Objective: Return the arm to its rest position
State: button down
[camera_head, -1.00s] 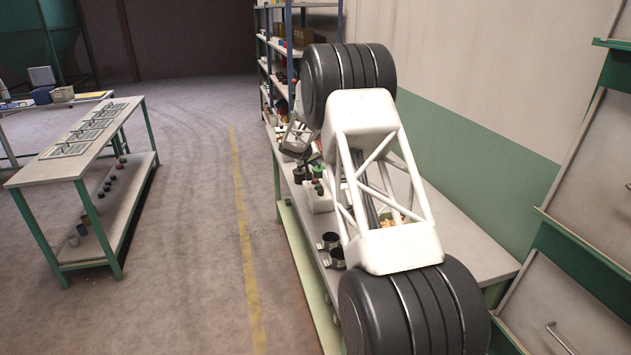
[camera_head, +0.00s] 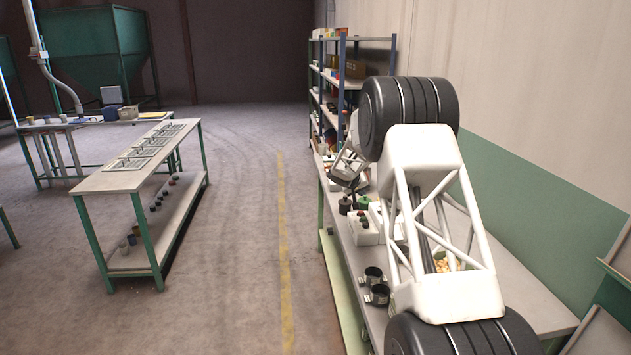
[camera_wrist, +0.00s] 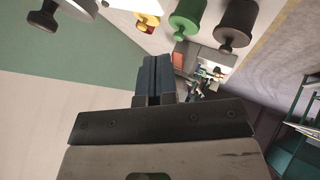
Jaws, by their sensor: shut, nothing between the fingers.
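My arm (camera_head: 440,215) reaches over the long bench at right in the head view, with a white truss link between black joints. My gripper shows in the wrist view (camera_wrist: 155,75), its two dark fingers together and nothing between them. In the head view the far end of my arm is partly hidden behind the upper joint, so the fingers cannot be made out there.
The bench (camera_head: 345,235) holds black cups (camera_head: 375,284) and small parts. In the wrist view a green knobbed piece (camera_wrist: 187,18) and a black one (camera_wrist: 236,22) are near the top. Shelves (camera_head: 350,80) stand behind; a table (camera_head: 115,180) stands left across open floor.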

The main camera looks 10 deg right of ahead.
jog(key=s+a+r+g+y, duration=0.1)
jog(key=s+a+r, duration=0.1)
jog(key=s+r, duration=0.75)
jog(key=s+a+r+y, duration=0.15)
jog(key=s+r, duration=0.25)
jog(key=s, duration=1.1)
jog(key=s+a+r+g, duration=0.1)
jog(key=s+a+r, duration=0.1)
jog(key=s+r, duration=0.8)
jog(key=s+a+f+y, duration=0.1)
jog(key=s+a+f, duration=0.1)
jog(key=s, duration=1.3)
jog(key=s+a+f+g+y, duration=0.1)
jog(key=s+a+f+y, duration=0.1)
jog(key=s, duration=1.3)
jog(key=s+a+f+y, duration=0.1)
jog(key=s+a+f, duration=0.2)
jog(key=s, duration=1.1)
jog(key=shift+s+a+n, duration=0.3)
jog(key=shift+s+a, duration=0.1)
jog(key=shift+a, duration=0.1)
jog(key=shift+f, duration=0.1)
